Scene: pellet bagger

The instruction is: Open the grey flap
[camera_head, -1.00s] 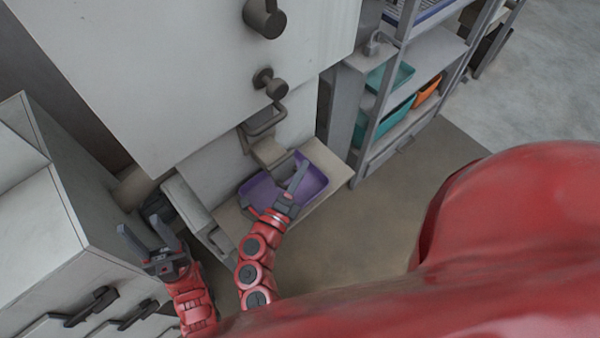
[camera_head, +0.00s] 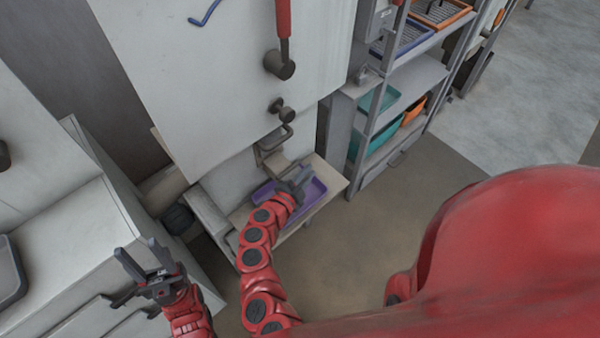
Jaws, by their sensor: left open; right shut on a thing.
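The grey flap (camera_head: 273,163) is a small plate at the low front of the tall white machine, under a bent metal bar. My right gripper (camera_head: 301,178) is at its right side, above the purple tray, shut on what appears to be the flap's edge. The fingers hide the exact contact. The purple tray (camera_head: 316,189) sits on a pale ledge below, partly covered by my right arm. My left gripper (camera_head: 136,267) is open and empty, at the lower left over the white cabinet.
The white machine panel (camera_head: 220,90) carries dark round knobs and a red lever (camera_head: 283,20). A grey rack (camera_head: 405,95) with teal and orange bins stands to the right. A white cabinet (camera_head: 65,240) fills the left. The floor (camera_head: 350,240) right of the ledge is clear.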

